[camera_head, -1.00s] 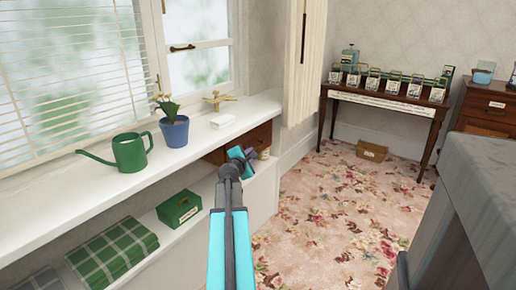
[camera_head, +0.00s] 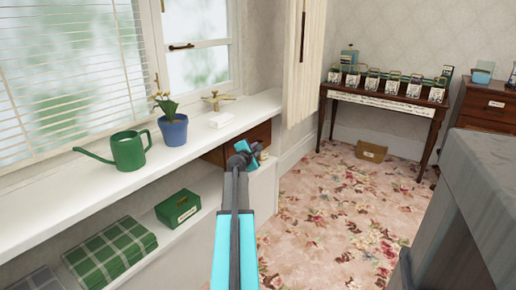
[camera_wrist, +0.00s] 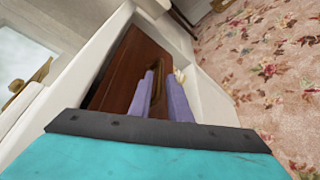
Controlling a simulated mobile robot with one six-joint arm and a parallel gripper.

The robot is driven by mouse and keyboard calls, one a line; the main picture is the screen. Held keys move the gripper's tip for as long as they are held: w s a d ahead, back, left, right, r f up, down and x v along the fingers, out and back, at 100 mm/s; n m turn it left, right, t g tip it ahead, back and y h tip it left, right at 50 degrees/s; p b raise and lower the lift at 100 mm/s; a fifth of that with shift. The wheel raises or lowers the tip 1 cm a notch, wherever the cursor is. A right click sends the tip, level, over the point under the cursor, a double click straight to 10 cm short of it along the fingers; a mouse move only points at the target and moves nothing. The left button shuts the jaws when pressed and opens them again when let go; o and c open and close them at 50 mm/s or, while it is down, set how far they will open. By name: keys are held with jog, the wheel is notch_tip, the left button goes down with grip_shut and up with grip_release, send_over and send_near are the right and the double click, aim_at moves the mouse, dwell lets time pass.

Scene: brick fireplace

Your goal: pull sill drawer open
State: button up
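The sill drawer (camera_head: 218,154) is a brown wooden front set under the right end of the white window sill; it looks shut. In the wrist view the drawer (camera_wrist: 125,65) fills the middle, with a curved brass handle (camera_wrist: 158,80). My gripper (camera_wrist: 160,98) has its two bluish fingers apart, one on each side of the handle. I see a gap between the right finger and the handle; whether the left finger touches is unclear. In the head view my gripper (camera_head: 255,150) is at the drawer front, and my arm hides part of it.
A green box (camera_head: 178,208) and folded plaid cloth (camera_head: 112,252) lie on the shelf below. Flowered carpet (camera_head: 325,215) is open to the right.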

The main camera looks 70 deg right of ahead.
jog(key=shift+b+x, duration=0.4)
jog(key=shift+x, duration=2.1)
grip_shut()
